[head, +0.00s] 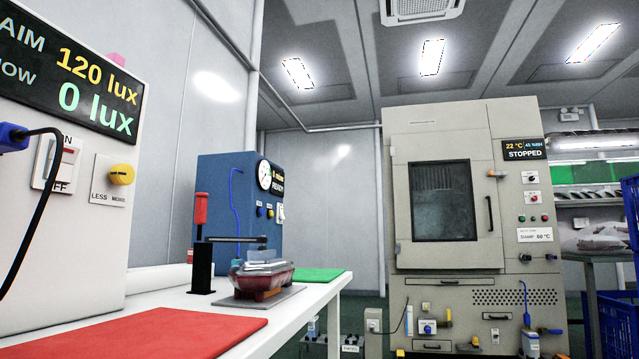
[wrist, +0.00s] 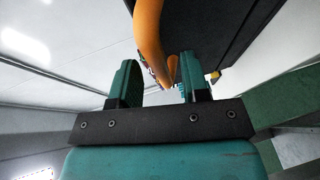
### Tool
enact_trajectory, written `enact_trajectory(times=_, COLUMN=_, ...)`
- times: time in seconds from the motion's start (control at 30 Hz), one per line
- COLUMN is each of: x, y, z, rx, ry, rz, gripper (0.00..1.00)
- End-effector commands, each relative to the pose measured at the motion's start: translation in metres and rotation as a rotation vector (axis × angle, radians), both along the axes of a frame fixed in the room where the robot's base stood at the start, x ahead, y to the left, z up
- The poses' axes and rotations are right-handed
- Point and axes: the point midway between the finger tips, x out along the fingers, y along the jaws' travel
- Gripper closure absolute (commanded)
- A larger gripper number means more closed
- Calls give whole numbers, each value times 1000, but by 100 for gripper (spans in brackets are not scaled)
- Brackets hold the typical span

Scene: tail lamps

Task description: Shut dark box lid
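My gripper (wrist: 160,76) shows in the wrist view with its two teal fingers apart, and I see nothing clamped between them. A large black panel-like thing (wrist: 240,30) fills the upper right of that view beyond the fingers. I cannot tell for sure whether it is the dark box or its lid. An orange curved bar or cable (wrist: 150,42) runs down beside it toward the gap between the fingers; whether it touches them is unclear. My gripper is not visible in the head view, and I make out no dark box lid there.
A white panel (head: 60,240) reads AIM 120 lux, NOW 0 lux. A white bench holds a red mat (head: 150,338), a clamp fixture with a tail lamp (head: 262,272), a green mat (head: 318,275) and a blue machine (head: 222,200). A large beige chamber (head: 400,280) reads STOPPED. Blue crates (head: 604,318) stand right.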

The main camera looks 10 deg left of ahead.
Motion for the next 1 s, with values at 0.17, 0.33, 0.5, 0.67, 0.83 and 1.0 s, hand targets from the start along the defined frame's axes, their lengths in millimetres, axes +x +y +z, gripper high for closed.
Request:
enact_trajectory(times=0.17, x=1, y=-3, z=1, rx=1, ry=-1, rz=-1, gripper=58)
enact_trajectory(times=0.33, x=10, y=-23, z=4, rx=6, ry=-1, rz=-4, gripper=58)
enact_trajectory(times=0.5, x=25, y=-62, z=11, rx=7, ry=-1, rz=-6, gripper=58)
enact_trajectory(times=0.67, x=41, y=-101, z=20, rx=6, ry=-2, rz=-9, gripper=58)
enact_trajectory(times=0.83, x=49, y=-121, z=16, rx=8, ry=4, rz=-3, gripper=58)
enact_trajectory(times=1.0, x=55, y=-139, z=23, rx=5, ry=-2, rz=-8, gripper=58)
